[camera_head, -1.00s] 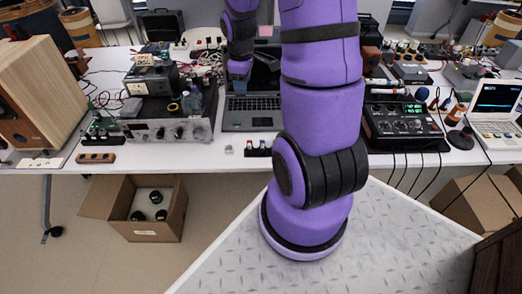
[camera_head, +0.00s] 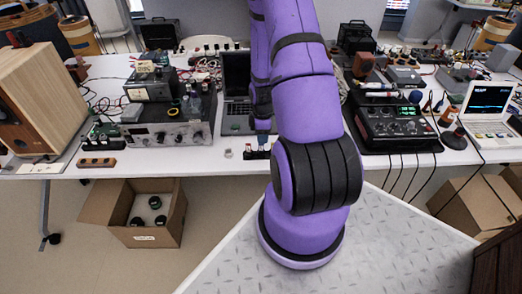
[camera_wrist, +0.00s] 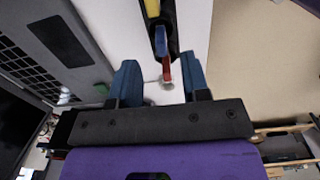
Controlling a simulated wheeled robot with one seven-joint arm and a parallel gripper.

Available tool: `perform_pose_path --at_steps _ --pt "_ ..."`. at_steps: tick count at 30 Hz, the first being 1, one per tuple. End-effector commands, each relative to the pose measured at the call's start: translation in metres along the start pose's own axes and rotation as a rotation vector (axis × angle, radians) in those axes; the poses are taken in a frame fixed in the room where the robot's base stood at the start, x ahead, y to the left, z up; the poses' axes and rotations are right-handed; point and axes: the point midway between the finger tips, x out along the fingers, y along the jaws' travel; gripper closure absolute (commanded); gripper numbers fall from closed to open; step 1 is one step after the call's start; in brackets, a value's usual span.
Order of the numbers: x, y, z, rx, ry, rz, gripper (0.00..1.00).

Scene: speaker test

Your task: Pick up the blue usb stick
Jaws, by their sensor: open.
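A small black holder (camera_head: 251,155) stands near the front edge of the white table in the head view. In the wrist view the black holder (camera_wrist: 173,40) carries a yellow stick (camera_wrist: 153,8), a blue usb stick (camera_wrist: 160,41) and a red stick (camera_wrist: 166,68) in a row. My gripper (camera_wrist: 160,64) is open, with its two blue fingertips on either side of the row's near end, around the red stick. The blue stick shows just beyond the fingertips. In the head view my gripper (camera_head: 262,132) is over the holder and partly hides it.
A laptop (camera_head: 236,118) lies just behind the holder; its grey deck (camera_wrist: 85,45) fills the left of the wrist view. A black mixer (camera_head: 395,125) stands right, an instrument box (camera_head: 165,135) left. A clear round piece (camera_head: 228,154) lies beside the holder.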

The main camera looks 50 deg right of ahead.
Motion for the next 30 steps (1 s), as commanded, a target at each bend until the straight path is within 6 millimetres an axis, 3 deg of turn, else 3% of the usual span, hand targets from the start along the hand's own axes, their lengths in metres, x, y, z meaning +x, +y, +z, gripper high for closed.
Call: perform_pose_path --at_steps 11,21,30 --pt "0.025 -0.001 -0.001 -0.001 -0.001 -0.003 0.57" --pt "0.064 -0.001 -0.005 0.001 -0.001 -0.002 0.57" --pt "0.069 -0.001 -0.005 0.000 0.000 0.000 0.57"
